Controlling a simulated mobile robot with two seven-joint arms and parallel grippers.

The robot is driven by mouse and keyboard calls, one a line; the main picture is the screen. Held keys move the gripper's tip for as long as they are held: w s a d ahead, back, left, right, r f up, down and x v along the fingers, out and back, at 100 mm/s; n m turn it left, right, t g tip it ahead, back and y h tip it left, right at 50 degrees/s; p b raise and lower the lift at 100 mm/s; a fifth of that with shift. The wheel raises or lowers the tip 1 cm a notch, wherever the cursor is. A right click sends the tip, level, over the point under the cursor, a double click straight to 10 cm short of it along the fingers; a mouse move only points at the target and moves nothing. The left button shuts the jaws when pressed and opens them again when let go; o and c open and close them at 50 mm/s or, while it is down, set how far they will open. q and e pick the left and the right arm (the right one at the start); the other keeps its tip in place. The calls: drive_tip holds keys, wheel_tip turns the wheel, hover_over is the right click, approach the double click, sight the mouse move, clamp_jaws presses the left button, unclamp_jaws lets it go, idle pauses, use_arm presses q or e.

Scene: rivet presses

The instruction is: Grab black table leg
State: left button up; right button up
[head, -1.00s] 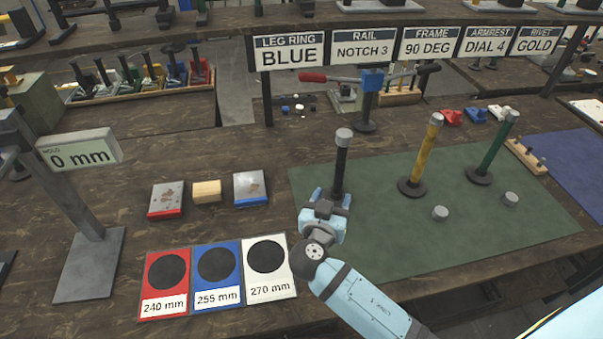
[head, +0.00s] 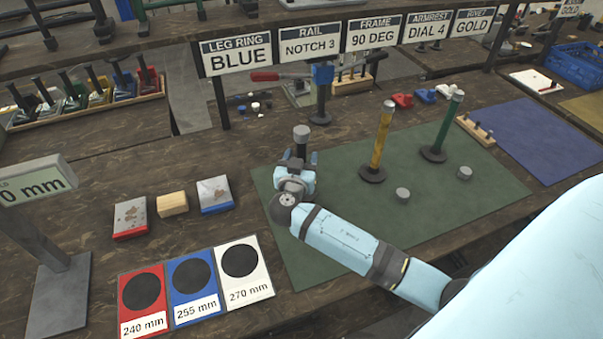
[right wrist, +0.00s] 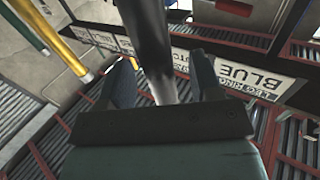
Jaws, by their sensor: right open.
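The black table leg (head: 301,150) stands upright on the green mat (head: 335,262), with a grey cap on top; its lower part is hidden behind my right gripper. My right gripper (head: 300,160) is open, with its fingers on either side of the black shaft. In the right wrist view the black leg (right wrist: 150,45) runs between the two open fingers (right wrist: 161,80). I cannot tell whether the fingers touch it. A yellow leg (head: 382,140) and a green leg (head: 446,128) stand upright to the right. My left gripper is not in view.
Two loose grey caps (head: 403,195) lie on the mat. Red, blue and white length cards (head: 195,285) and small blocks (head: 172,204) lie at left, near the gauge stand (head: 58,290). A sign row (head: 373,34) hangs behind. A blue mat (head: 540,140) is at right.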

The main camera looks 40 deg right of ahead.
drive_tip(key=shift+x, duration=1.25)
clamp_jaws()
drive_tip(key=shift+r, duration=0.1)
